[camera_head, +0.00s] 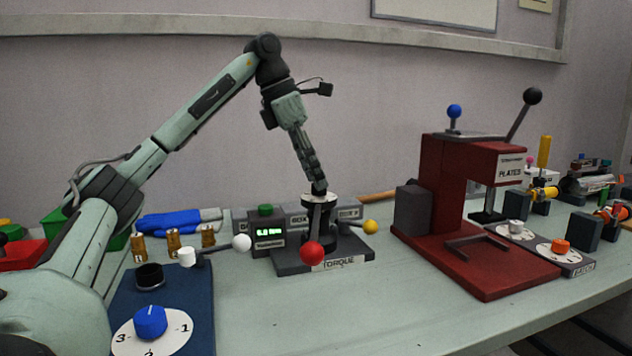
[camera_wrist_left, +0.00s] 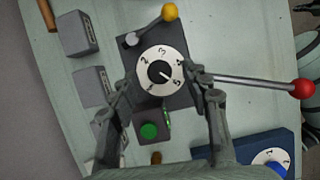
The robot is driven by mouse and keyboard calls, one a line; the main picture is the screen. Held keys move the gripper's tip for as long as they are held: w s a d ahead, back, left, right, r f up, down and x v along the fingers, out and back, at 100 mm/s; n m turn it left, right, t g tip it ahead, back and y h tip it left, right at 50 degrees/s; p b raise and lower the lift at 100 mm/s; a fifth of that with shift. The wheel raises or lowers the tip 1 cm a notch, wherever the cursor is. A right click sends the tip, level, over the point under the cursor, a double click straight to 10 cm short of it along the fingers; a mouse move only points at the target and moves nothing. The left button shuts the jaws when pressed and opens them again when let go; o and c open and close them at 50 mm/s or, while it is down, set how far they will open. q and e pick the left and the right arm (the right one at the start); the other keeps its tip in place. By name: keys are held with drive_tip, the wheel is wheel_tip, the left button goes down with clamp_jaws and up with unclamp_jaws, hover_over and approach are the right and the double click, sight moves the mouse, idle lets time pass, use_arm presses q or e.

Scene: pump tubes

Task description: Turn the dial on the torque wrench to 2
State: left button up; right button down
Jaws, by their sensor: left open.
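The torque station (camera_head: 290,268), labelled TORQUE, stands mid-table with a small lit display. In the left wrist view its white dial face (camera_wrist_left: 150,83) carries numbers including 2, 3, 4 and 5. The dark knob (camera_wrist_left: 160,70) at its centre has a pale mark that appears to point to the lower right, near the 5. My left gripper (camera_head: 318,189) hangs almost vertically over the station. In the left wrist view its fingers (camera_wrist_left: 170,91) are spread, empty, on either side of the dial's lower part. Contact cannot be told. My right gripper is out of view.
Levers with a red ball (camera_head: 312,253) and a yellow ball (camera_head: 370,227) stick out by the dial. A green button (camera_wrist_left: 149,131) sits beside it.

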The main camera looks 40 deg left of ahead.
use_arm(q)
drive_tip(key=shift+w+d+f, duration=0.15)
drive_tip(key=shift+w+f, duration=0.1)
drive_tip(key=shift+f, duration=0.4)
clamp_jaws()
